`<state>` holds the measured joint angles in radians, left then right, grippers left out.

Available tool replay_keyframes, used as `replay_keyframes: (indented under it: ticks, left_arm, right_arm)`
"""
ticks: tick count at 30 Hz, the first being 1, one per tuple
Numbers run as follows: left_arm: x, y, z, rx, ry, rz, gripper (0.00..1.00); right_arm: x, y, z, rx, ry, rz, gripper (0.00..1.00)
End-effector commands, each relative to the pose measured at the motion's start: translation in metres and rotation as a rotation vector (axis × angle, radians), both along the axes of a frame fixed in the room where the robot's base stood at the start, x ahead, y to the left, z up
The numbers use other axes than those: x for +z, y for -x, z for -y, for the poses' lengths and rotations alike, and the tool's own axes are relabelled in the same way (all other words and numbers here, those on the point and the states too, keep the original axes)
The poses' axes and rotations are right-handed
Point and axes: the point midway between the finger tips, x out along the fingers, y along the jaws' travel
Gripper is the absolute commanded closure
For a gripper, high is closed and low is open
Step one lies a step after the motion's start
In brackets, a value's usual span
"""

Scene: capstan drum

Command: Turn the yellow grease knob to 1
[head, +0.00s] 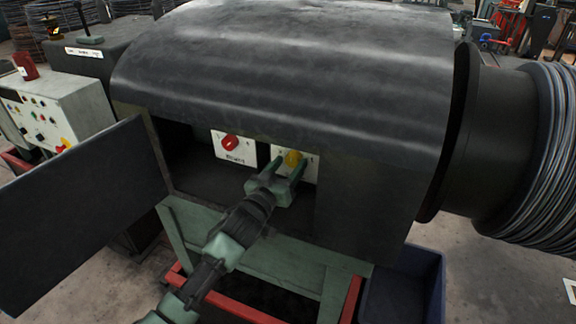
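The yellow grease knob (293,157) sits on a white plate (309,172) inside the open housing, under the dark curved hood. My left gripper (291,162) reaches up to it from below, with one green finger on each side of the knob. The fingers are apart; I cannot tell whether they touch the knob. They cover part of the plate, so its markings and the knob's pointer are not readable. My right gripper is not in view.
A red knob (229,142) on its own white plate is just left of the yellow one. The dark hood (290,75) overhangs both. An open door panel (85,215) stands at left. The wire drum (535,150) is at right, a blue bin (405,290) below.

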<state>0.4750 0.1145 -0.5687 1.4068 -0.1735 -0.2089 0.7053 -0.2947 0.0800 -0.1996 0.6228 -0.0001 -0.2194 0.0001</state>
Motion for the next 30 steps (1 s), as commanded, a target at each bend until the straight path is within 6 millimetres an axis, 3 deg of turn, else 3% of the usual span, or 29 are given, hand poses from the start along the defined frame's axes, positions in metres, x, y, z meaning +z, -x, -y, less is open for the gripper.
replay_keyframes:
  ticks: [1,5,6,17,30]
  left_arm:
    - [-0.0002,0.0001,-0.0002,0.0,0.0,0.0,0.59]
    - [-0.0004,0.0002,-0.0003,0.0,0.0,-0.001,0.95]
    - [-0.0004,0.0002,-0.0003,0.0,0.0,-0.001,1.0]
    - [0.0,0.0002,-0.0003,0.0,-0.056,0.022,1.0]
    - [0.0006,0.0003,-0.0001,0.0,-0.374,0.153,1.0]
  right_arm:
    - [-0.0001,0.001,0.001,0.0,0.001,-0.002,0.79]
    - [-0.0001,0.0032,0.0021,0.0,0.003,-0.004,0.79]
    - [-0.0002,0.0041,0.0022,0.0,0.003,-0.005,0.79]
    - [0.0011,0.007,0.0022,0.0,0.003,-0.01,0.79]
    - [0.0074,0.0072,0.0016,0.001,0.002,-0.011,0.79]
